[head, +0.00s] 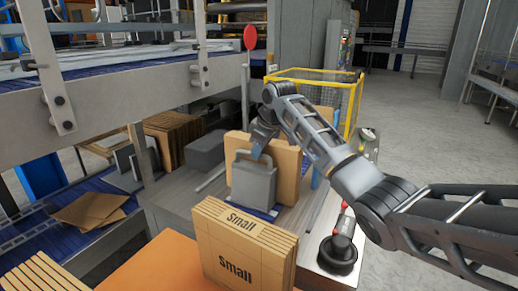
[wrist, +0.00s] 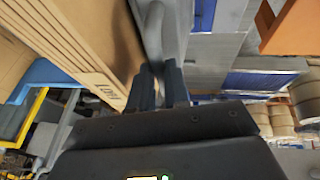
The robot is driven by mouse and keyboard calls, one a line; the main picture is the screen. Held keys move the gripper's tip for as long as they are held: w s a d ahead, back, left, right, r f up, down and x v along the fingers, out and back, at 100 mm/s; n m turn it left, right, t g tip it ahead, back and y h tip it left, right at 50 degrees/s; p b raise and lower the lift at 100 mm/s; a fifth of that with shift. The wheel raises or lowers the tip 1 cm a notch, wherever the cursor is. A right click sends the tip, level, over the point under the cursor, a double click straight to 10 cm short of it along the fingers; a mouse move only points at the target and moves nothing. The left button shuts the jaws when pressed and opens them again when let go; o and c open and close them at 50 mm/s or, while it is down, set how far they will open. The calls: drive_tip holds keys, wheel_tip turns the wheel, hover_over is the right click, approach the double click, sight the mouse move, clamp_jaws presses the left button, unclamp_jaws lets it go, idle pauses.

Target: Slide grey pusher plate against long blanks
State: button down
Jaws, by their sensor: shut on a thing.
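The grey pusher plate (head: 252,187) stands upright with a loop handle on top, in the middle of the head view. My gripper (head: 262,146) is at the handle from above and behind. In the wrist view my gripper's dark fingers (wrist: 158,88) are closed on the grey handle (wrist: 156,32). Tall tan blanks (head: 288,160) stand upright directly behind the plate; I take these as the long blanks. They also fill the upper left of the wrist view (wrist: 62,45), close beside the handle. Whether the plate touches them is hidden.
A stack of blanks marked Small (head: 240,262) stands in front of the plate. An orange surface (head: 150,268) lies at the front left. A yellow guard frame (head: 315,76) rises behind. A black round base with a red part (head: 339,252) stands at the right.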

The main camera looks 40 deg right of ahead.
drive_tip(key=c, duration=1.4)
unclamp_jaws()
drive_tip(key=shift+r, duration=0.1)
drive_tip(key=v, duration=0.7)
drive_tip(key=shift+s+r, duration=0.15)
drive_tip(key=shift+r, duration=0.15)
